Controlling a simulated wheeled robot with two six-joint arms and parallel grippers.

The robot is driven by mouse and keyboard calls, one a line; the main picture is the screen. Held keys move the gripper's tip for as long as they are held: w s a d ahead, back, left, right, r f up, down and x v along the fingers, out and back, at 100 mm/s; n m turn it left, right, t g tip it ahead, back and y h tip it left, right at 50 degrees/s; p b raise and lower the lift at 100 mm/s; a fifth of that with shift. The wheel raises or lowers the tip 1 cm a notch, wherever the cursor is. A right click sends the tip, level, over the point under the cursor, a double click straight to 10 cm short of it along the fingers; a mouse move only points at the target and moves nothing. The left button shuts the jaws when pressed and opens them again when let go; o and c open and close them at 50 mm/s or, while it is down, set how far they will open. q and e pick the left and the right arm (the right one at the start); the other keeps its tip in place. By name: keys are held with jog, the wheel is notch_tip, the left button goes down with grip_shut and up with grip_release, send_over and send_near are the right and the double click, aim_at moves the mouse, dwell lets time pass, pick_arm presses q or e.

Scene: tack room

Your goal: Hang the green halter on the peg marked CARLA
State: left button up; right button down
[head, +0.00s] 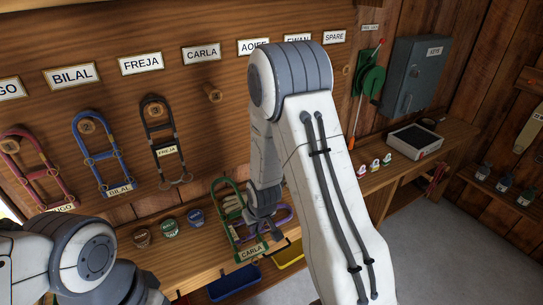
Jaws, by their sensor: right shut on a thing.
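The green halter (218,190), with a tag reading CARLA, is at the bench in the middle of the head view. My right gripper (258,222) is shut on it; my own wrist and fingers hide part of it. I cannot tell whether the halter touches the bench. The CARLA sign (201,54) is on the wooden wall, and the peg (212,92) below it is bare. My left arm shows at the lower left, but its gripper is out of view.
Red (40,170), blue (103,155) and black (160,140) halters hang left of the bare peg. A purple halter (284,213) lies beside the green one. Several round tins (169,228) stand on the bench (185,258).

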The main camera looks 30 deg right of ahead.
jog(key=w+d+r+t+p, duration=0.2)
jog(key=w+r+t, duration=0.25)
jog(key=r, duration=0.45)
jog(key=w+d+r+t+p, duration=0.1)
jog(key=w+d+r+t, duration=0.15)
jog(key=r+t, duration=0.45)
jog(key=w+g, duration=0.2)
jog(key=w, duration=0.9)
jog(key=shift+w+a+y+p, duration=0.25)
jog(key=shift+w+y+p, duration=0.05)
jog(key=shift+p, duration=0.05)
jog(key=c, duration=0.9)
grip_release()
jog(key=shift+o, duration=0.2)
jog(key=shift+s, duration=0.1)
